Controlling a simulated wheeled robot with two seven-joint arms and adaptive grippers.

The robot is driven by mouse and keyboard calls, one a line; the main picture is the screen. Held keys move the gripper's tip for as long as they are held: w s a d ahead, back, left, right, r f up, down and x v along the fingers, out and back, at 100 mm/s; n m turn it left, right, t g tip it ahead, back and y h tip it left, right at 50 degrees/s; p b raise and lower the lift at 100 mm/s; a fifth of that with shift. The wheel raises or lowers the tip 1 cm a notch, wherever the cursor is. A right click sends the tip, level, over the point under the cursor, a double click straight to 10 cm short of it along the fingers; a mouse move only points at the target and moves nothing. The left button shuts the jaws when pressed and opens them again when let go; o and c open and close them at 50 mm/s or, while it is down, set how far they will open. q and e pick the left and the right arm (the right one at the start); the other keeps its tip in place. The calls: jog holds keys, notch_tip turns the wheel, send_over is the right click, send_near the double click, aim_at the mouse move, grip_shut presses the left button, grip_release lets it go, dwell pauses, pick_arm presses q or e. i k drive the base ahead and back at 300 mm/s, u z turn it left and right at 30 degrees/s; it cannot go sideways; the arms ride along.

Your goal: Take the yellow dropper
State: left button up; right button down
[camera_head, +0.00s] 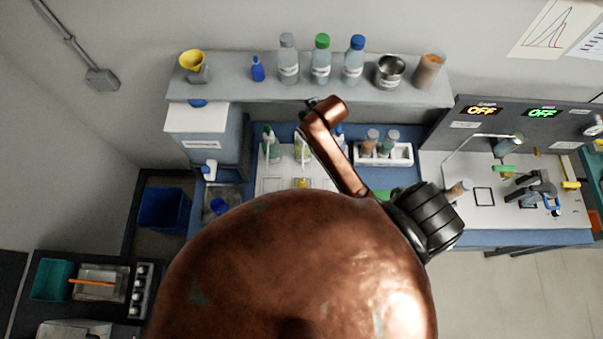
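A small yellow object (302,183) shows on a white tray (268,185) in the middle of the blue bench. It may be the yellow dropper, but it is partly hidden and too small to be sure. Bottles with thin spouts, one with a green cap (268,130), stand at the back of this tray. A large copper-coloured shape fills the lower middle of the view and hides much of the bench. A copper bar and a black ribbed joint extend beside it. I cannot make out either gripper's fingers.
The shelf behind holds a yellow funnel (191,60), several bottles and a metal cup (390,72). A white rack (398,153) with vials stands right of the tray. At right is a panel (520,118) reading OFF twice. A blue bin (164,208) is at left.

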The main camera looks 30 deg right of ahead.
aim_at(302, 183)
jog(key=z, duration=0.05)
jog(key=k, duration=2)
jog(key=u, duration=0.05)
